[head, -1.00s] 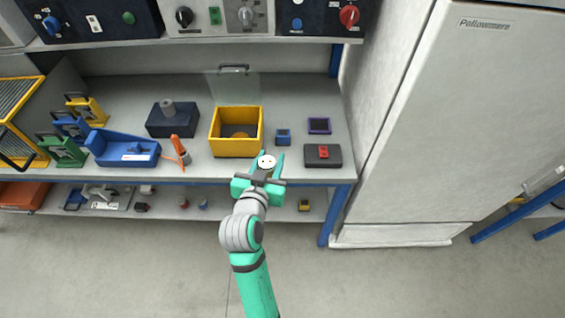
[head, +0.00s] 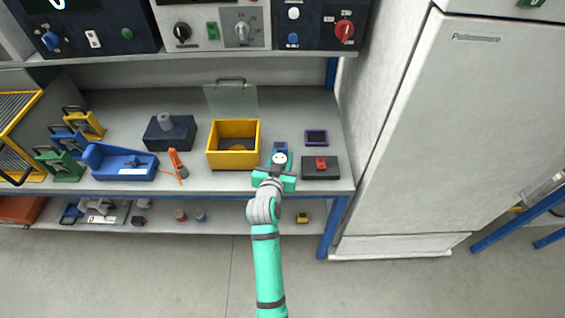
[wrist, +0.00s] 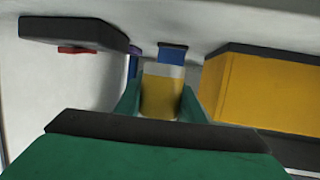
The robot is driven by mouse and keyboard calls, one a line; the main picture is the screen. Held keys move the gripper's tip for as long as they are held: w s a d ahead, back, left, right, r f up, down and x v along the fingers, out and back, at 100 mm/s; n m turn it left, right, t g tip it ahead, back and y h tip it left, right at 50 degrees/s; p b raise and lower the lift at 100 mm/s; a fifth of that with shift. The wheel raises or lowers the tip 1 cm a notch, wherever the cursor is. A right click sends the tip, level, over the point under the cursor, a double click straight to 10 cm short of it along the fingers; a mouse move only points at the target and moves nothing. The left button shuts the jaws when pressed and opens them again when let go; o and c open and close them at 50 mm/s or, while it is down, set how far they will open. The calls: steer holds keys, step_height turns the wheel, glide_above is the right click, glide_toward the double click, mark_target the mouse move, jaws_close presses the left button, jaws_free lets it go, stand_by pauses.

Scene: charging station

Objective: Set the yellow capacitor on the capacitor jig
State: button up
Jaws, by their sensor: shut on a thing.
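My gripper (head: 279,169) is shut on the yellow capacitor (wrist: 157,98), which has a pale band at one end in the wrist view. In the head view only its round white end with dark dots (head: 279,158) shows between the fingers. It is over the front of the bench. A small blue fixture (head: 280,146) stands just beyond it and is partly hidden by the gripper; its blue part (wrist: 172,55) also shows behind the capacitor in the wrist view. It may be the capacitor jig; I cannot tell for sure. I cannot see contact between them.
An open yellow box (head: 233,159) stands close left of the gripper. A black block with a red piece (head: 320,173) is close right, with a purple-rimmed dark square (head: 316,138) behind. A dark block with a grey cylinder (head: 169,136) and a blue tray (head: 122,166) are farther left.

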steer(key=shift+w+d+f, duration=0.1)
steer(key=shift+w+f, duration=0.15)
steer(key=shift+f, duration=0.7)
steer(key=shift+w+f, duration=0.25)
steer(key=shift+f, duration=0.7)
steer(key=shift+s+d+f, duration=0.1)
steer(key=shift+d+f, duration=0.05)
steer(key=o, duration=1.2)
